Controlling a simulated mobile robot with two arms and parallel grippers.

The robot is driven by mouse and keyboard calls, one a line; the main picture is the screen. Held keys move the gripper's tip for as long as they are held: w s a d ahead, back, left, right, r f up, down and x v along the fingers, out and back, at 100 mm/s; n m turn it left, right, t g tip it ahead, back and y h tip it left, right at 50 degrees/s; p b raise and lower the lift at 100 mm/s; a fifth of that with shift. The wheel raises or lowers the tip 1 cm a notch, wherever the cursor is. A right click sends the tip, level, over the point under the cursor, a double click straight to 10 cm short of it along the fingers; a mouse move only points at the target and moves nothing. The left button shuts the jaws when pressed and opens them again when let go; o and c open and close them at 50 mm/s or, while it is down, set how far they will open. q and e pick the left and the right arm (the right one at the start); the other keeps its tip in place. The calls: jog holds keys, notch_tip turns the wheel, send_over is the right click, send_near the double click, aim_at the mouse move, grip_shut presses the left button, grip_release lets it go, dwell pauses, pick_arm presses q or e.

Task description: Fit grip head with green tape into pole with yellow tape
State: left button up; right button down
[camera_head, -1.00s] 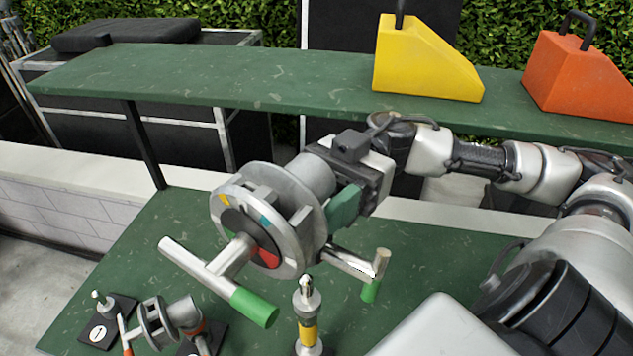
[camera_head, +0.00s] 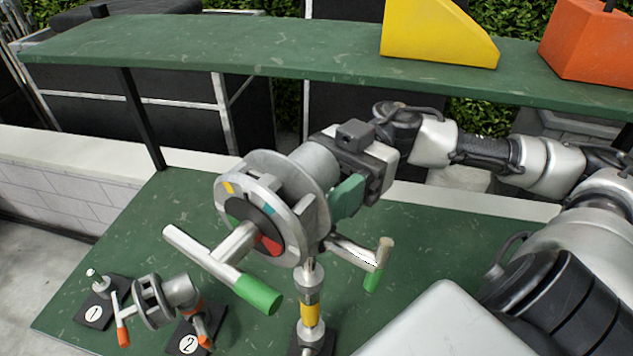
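The grip head (camera_head: 290,180) is a large grey metal disc assembly with coloured patches. Its T-handle (camera_head: 258,294) and its smaller side handle (camera_head: 373,280) have green tape ends. My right gripper (camera_head: 345,192), with teal-green fingers, is shut on the back of the grip head; the contact is partly hidden. The pole with yellow tape (camera_head: 310,314) stands upright directly below the head. The pole's metal top meets the head's lower edge in the picture, and its tip is hidden. I cannot tell whether it is inside the head's socket. My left gripper is not in view.
A second, smaller grip head (camera_head: 155,300) with orange-red tape is at the lower left, beside bases marked 1 (camera_head: 93,315) and 2 (camera_head: 187,346). A raised green shelf (camera_head: 250,55) holds a yellow wedge (camera_head: 435,35) and an orange wedge (camera_head: 590,45). The green tabletop (camera_head: 150,225) is clear at left.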

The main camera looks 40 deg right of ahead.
dwell(0.4)
jog(key=shift+f, duration=0.2)
jog(key=shift+f+b, duration=0.55)
jog(key=shift+f, duration=0.15)
jog(key=shift+f+b, duration=0.35)
jog(key=shift+f, duration=0.35)
jog(key=shift+f, duration=0.45)
jog(key=shift+f+b, duration=1.15)
jog(key=shift+f, duration=0.5)
jog(key=shift+f, duration=0.1)
jog(key=shift+c, duration=1.5)
grip_release()
jog(key=shift+f, duration=0.1)
